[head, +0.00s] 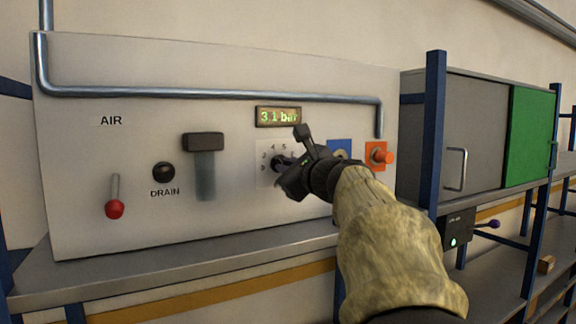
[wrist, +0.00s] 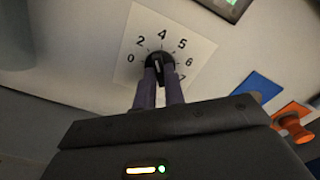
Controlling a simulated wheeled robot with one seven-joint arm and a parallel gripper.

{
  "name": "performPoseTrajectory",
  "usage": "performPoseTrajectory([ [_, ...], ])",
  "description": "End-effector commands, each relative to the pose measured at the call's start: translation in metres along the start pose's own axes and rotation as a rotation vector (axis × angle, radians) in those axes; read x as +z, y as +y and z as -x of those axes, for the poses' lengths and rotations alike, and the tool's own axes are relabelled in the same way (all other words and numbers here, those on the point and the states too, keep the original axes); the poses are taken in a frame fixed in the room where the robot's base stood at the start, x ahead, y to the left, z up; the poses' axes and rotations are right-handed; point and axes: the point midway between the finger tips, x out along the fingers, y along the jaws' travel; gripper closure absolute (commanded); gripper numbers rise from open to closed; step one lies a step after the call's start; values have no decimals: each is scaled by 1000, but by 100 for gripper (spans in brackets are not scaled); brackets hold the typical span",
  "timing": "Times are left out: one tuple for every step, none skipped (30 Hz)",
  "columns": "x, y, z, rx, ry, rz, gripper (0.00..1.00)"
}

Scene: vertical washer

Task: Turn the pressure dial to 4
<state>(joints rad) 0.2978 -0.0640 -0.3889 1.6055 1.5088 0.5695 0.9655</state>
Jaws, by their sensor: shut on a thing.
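The pressure dial is a small black knob (wrist: 159,64) on a white square plate (wrist: 190,38) with printed numbers, among them 0, 2, 4, 5 and 7. My gripper (wrist: 160,80) is shut on the knob, with one finger on each side of it. In the head view my gripper (head: 284,168) reaches the dial plate (head: 264,150) from the right and hides part of it. The display (head: 278,117) above the dial reads 3.1 bar. I cannot tell exactly which number the knob points to.
The panel also carries a red-tipped AIR lever (head: 115,208), a black DRAIN knob (head: 163,172) and a dark-topped tube (head: 204,142). Right of the dial are a blue plate (head: 339,147) and an orange knob (head: 381,155). A blue post (head: 433,130) stands further right.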

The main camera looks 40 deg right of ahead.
Motion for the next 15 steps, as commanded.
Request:
performPoseTrajectory([
  [-1,0,0,2,3,-41,100],
  [-1,0,0,2,3,-66,100],
  [-1,0,0,2,3,-98,100],
  [-1,0,0,2,3,-119,100],
  [-1,0,0,2,3,-141,100],
  [-1,0,0,2,4,-166,100],
  [-1,0,0,2,4,-184,100],
  [-2,0,0,2,4,-200,100],
  [-2,0,0,2,4,-220,100],
  [-2,0,0,1,4,-233,100],
  [-2,0,0,1,4,-246,100],
  [-2,0,0,1,4,-260,100],
  [-2,0,0,1,4,-268,100],
  [-2,0,0,1,4,-277,100],
  [-2,0,0,1,4,-286,100],
])
